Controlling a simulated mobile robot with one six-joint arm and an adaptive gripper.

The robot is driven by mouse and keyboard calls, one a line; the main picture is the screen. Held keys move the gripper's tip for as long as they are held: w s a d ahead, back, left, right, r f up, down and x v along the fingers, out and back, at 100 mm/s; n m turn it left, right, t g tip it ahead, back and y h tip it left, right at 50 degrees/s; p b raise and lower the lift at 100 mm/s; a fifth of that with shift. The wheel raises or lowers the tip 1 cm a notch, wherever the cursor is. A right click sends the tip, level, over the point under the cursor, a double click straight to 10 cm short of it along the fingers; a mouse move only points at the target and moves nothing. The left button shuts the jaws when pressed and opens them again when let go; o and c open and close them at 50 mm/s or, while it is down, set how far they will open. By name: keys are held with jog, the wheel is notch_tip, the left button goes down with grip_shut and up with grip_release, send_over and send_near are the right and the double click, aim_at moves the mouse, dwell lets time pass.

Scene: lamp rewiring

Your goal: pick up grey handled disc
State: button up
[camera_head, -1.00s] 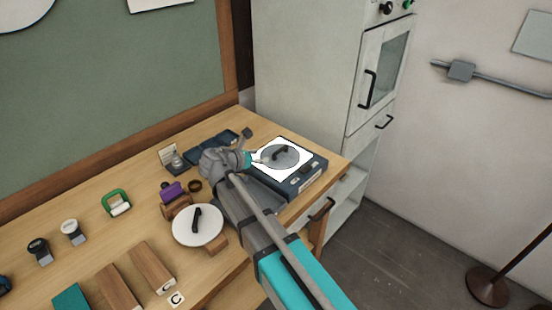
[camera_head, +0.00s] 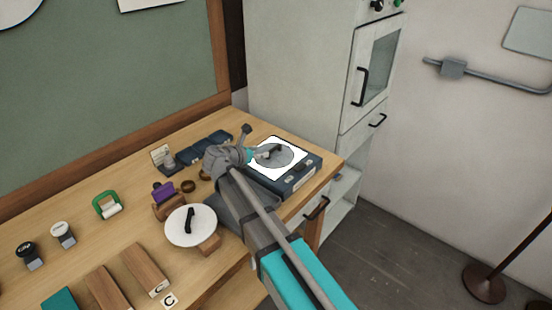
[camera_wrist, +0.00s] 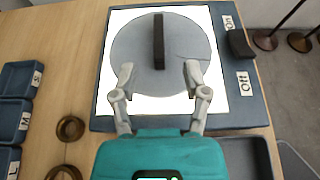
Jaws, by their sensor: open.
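The grey disc (camera_wrist: 133,70) with a dark bar handle (camera_wrist: 159,42) lies on the white top (camera_wrist: 115,105) of a blue-grey box in the wrist view. It also shows in the head view (camera_head: 286,158), partly behind my gripper (camera_head: 256,155). In the wrist view my gripper (camera_wrist: 158,80) is open and empty. Its two fingertips are apart, over the near part of the disc, on either side of the handle's near end. I cannot tell how far above the disc they are.
The box's side carries "On" and "Off" labels (camera_wrist: 243,82) and a dark switch (camera_wrist: 240,44). Blue trays (camera_wrist: 20,80) and brown rings (camera_wrist: 70,128) lie to the left. In the head view, a white disc with a black handle (camera_head: 178,228) stands nearer, and a tall cabinet (camera_head: 290,70) is behind.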

aim_at(273, 149)
jog(key=shift+b+x, duration=0.45)
jog(key=shift+x, duration=1.25)
jog(key=shift+w+f, duration=0.1)
jog(key=b+x, duration=0.2)
jog(key=x, duration=0.2)
jog(key=shift+f, duration=0.15)
jog(key=shift+w+d+f, duration=0.1)
jog(key=shift+w+d, duration=0.2)
jog(key=shift+w, duration=0.05)
grip_shut()
